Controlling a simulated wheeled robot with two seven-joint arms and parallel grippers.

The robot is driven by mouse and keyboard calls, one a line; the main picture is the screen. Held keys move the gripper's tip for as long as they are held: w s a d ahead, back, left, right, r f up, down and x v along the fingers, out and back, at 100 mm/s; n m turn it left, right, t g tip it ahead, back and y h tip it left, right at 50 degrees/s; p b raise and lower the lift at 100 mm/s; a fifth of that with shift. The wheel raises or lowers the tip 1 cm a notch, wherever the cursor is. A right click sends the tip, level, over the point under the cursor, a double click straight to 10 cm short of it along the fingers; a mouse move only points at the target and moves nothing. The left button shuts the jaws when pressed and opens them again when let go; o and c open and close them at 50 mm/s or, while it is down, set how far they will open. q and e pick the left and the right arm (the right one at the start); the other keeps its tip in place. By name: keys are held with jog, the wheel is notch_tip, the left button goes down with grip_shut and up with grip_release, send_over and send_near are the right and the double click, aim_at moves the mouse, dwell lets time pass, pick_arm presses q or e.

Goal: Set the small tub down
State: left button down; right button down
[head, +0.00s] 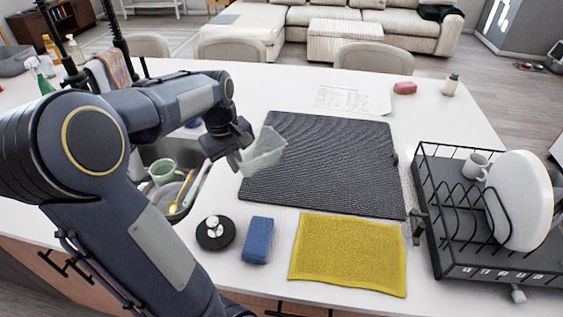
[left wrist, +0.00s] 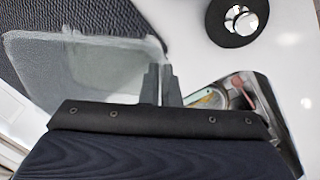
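The small tub (head: 262,150) is clear, see-through plastic. In the head view it is tilted in the air over the left edge of the dark grey mat (head: 325,165). My left gripper (head: 238,157) is shut on the tub's left side at its rim. In the left wrist view the tub (left wrist: 85,70) reaches out to the left of the close-set fingers (left wrist: 161,86), with the mat behind it. The gap under the tub is hard to judge. My right gripper is not in view.
The sink with a green mug (head: 162,171) lies left of the mat. A black round holder (head: 215,233), a blue sponge (head: 257,240) and a yellow cloth (head: 348,254) lie in front. A dish rack (head: 500,268) with plates stands right. The mat is bare.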

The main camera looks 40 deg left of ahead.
aim_at(253, 157)
pick_arm(q)
jog(key=w+f, duration=0.1)
jog(key=w, duration=0.3)
jog(key=w+f+p, duration=0.1)
jog(key=w, duration=0.1)
jog(key=shift+a+f, duration=0.15)
jog(key=shift+f, duration=0.15)
jog(key=w+f, duration=0.2)
jog(key=w+f+p, duration=0.1)
jog(key=w+f, duration=0.1)
jog(key=f, duration=0.1)
jog(key=shift+w+a+f, duration=0.1)
jog(key=shift+w+f, duration=0.1)
jog(key=shift+w, duration=0.2)
jog(key=shift+w+f, duration=0.35)
jog(key=shift+f, duration=0.05)
notch_tip(253, 157, down, 3)
jog(key=shift+w+f+p, duration=0.1)
jog(key=shift+f+p, duration=0.05)
jog(key=shift+p, duration=0.15)
jog(key=shift+f, duration=0.15)
jog(key=c, duration=1.7)
grip_release()
